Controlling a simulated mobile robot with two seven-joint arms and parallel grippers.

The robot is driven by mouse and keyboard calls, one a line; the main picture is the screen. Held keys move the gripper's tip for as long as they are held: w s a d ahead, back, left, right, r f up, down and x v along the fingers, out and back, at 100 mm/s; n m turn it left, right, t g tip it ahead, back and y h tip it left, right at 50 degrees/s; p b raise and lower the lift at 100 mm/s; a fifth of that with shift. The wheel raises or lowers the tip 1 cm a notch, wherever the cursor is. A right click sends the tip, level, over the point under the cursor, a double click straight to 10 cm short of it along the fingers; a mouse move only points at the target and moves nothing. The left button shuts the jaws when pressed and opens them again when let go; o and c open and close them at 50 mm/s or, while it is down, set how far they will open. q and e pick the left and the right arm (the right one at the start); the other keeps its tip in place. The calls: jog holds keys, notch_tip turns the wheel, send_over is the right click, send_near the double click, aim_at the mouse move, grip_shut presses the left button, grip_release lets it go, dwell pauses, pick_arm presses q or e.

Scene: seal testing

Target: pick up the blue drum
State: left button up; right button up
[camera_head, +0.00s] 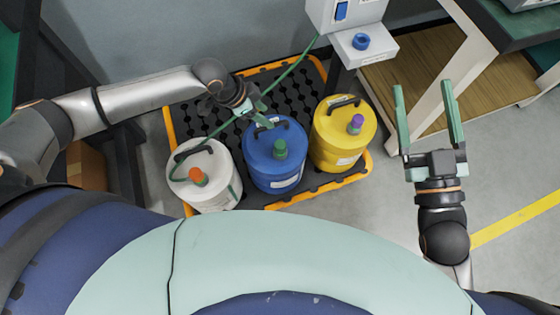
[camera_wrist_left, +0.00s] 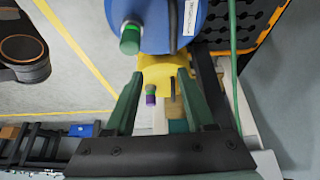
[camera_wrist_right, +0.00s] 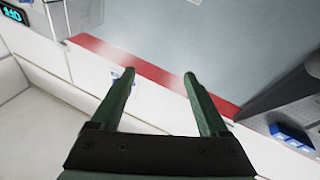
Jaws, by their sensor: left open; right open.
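The blue drum (camera_head: 272,165) stands upright on the black pallet between the white and yellow drums. It has a green cap (camera_head: 280,149) and a dark handle (camera_head: 268,126) on top. My left gripper (camera_head: 260,111) is open and empty at the drum's far upper edge, close to the handle. In the left wrist view, the blue drum (camera_wrist_left: 190,22) fills the top, beyond the open fingers (camera_wrist_left: 160,78); whether they touch it I cannot tell. My right gripper (camera_head: 423,87) is open and empty, away to the right of the drums; its open fingers show in the right wrist view (camera_wrist_right: 155,78).
A white drum (camera_head: 206,178) with an orange cap stands left of the blue drum, and a yellow drum (camera_head: 342,135) with a purple cap stands right, both close by. The pallet (camera_head: 369,165) has an orange rim. A green hose (camera_head: 291,72) runs past my left gripper. A workbench (camera_head: 520,25) stands right.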

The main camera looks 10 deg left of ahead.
pick_arm(q)
jog(key=shift+y, duration=0.5)
jog(key=f+b, duration=0.1)
jog(key=f, duration=0.1)
jog(key=w+a+f+b, duration=0.1)
jog(key=w+f+b, duration=0.1)
jog(key=f, duration=0.1)
jog(key=shift+a+f, duration=0.35)
jog(key=shift+a, duration=0.05)
jog(key=shift+w+d+f+b, duration=0.1)
jog(key=shift+d+f+b, duration=0.05)
jog(key=shift+f+b, duration=0.15)
jog(key=shift+w+d+f+b, duration=0.1)
jog(key=shift+f+b, duration=0.05)
jog(key=shift+f, duration=0.2)
jog(key=shift+w+d+f, duration=0.15)
jog(key=shift+f, duration=0.3)
jog(key=b+x, duration=0.3)
jog(key=x, duration=0.2)
jog(key=shift+d, duration=0.1)
pick_arm(e)
jog(key=s+a+r+n+t+y, duration=0.1)
jog(key=s+r+n+t+y, duration=0.1)
jog(key=s+r+n+y, duration=0.3)
notch_tip(320, 180, up, 2)
jog(key=s+y, duration=0.1)
jog(key=y, duration=0.2)
jog(key=shift+s+a+n, duration=0.35)
jog(key=shift+n, duration=0.05)
